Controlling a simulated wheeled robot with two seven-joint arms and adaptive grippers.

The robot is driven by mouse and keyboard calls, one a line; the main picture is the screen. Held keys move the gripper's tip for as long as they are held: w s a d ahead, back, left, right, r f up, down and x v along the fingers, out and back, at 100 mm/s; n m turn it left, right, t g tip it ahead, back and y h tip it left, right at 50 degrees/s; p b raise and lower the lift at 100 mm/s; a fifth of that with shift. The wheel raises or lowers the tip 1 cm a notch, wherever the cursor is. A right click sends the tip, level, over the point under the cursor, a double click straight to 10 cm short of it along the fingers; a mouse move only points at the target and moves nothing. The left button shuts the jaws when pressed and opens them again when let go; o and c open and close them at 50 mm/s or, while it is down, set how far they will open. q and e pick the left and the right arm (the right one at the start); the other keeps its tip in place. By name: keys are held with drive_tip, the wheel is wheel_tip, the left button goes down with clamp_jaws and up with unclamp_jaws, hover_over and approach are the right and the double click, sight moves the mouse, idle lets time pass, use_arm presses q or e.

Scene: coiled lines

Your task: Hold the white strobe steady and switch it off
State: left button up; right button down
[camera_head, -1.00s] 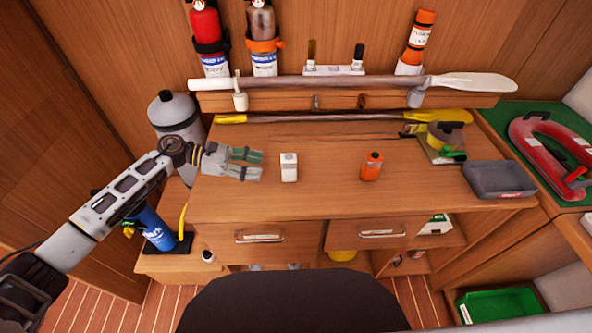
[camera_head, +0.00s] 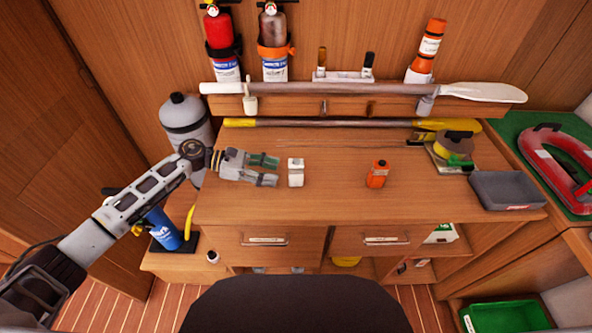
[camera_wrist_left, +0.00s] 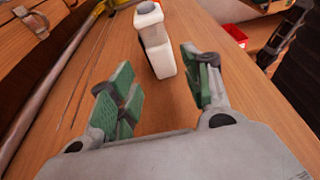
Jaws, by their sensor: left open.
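The white strobe (camera_head: 296,172) stands upright on the wooden desk, left of its middle. In the left wrist view the strobe (camera_wrist_left: 155,42) stands just beyond the fingertips, with a grey round part on its top. My left gripper (camera_head: 277,171) is open and empty, low over the desk, with its green-padded fingers pointing at the strobe from the left. The gripper also shows in the left wrist view (camera_wrist_left: 160,85), with a gap between its fingers and no contact with the strobe that I can see. My right gripper is not in view.
An orange device (camera_head: 377,174) stands on the desk right of the strobe. A yellow-ended pole (camera_head: 330,123) lies along the back. The desk between strobe and orange device is clear.

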sight(292, 176)
use_arm(q)
drive_tip(key=shift+p+x, duration=0.5)
drive_tip(key=shift+x, duration=1)
drive_tip(key=shift+d+f, duration=0.1)
drive_tip(key=shift+d, duration=0.2)
drive_tip(key=shift+d+f+b, duration=0.2)
drive_tip(key=shift+d+b, duration=0.15)
drive_tip(key=shift+b, duration=0.05)
drive_tip(key=shift+d+f+b, duration=0.15)
drive_tip(key=shift+d+b, duration=0.2)
drive_tip(key=shift+d, duration=0.2)
drive_tip(key=shift+d+f+b, duration=0.15)
drive_tip(key=shift+d+b, duration=0.15)
drive_tip(key=shift+d, duration=0.55)
drive_tip(key=c, duration=0.5)
drive_tip(key=shift+c, duration=0.8)
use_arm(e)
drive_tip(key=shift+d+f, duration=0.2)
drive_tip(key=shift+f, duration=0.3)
